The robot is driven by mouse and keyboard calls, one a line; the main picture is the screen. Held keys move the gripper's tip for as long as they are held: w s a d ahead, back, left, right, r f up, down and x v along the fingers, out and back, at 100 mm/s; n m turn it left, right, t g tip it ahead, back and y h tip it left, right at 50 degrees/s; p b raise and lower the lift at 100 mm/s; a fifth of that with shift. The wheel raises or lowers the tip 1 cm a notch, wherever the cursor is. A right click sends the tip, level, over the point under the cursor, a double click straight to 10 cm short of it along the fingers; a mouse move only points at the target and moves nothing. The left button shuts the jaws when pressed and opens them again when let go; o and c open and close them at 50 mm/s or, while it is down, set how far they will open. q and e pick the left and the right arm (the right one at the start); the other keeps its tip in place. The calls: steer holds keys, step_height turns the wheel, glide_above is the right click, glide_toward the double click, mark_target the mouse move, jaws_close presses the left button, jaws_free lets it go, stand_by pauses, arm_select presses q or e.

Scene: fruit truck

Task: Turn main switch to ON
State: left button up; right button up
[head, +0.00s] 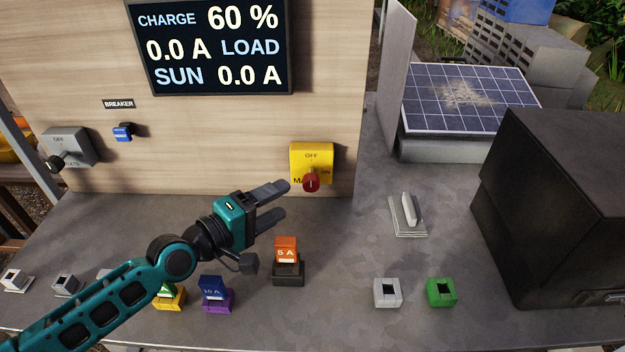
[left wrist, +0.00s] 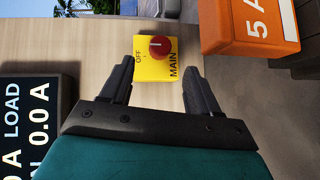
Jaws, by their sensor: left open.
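The main switch is a yellow box (head: 312,157) with a red knob (head: 311,182), mounted low on the wooden panel. Its labels read OFF at the top, ON at the right and MAIN, partly covered by the knob. My left gripper (head: 287,200) is open and empty, just left of and below the switch, apart from it in the head view. In the left wrist view, the yellow box (left wrist: 150,68) and red knob (left wrist: 161,47) appear beyond and between the open fingers (left wrist: 158,80). The right gripper does not show.
An orange 5 A fuse (head: 286,250) stands in a dark holder below the gripper; a blue 10 A fuse (head: 212,288) is further left. A display (head: 213,47) hangs above. A black box (head: 560,210) stands right. Table space right of the switch is mostly clear.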

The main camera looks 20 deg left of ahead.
mark_target(307, 186)
arm_select(q)
steer(key=x, duration=0.9)
steer(key=shift+w+d+f, duration=0.1)
steer(key=shift+w+d, duration=0.1)
steer(key=shift+w, duration=0.15)
steer(key=shift+c, duration=0.2)
steer(key=c, duration=0.9)
steer(key=shift+c, duration=0.2)
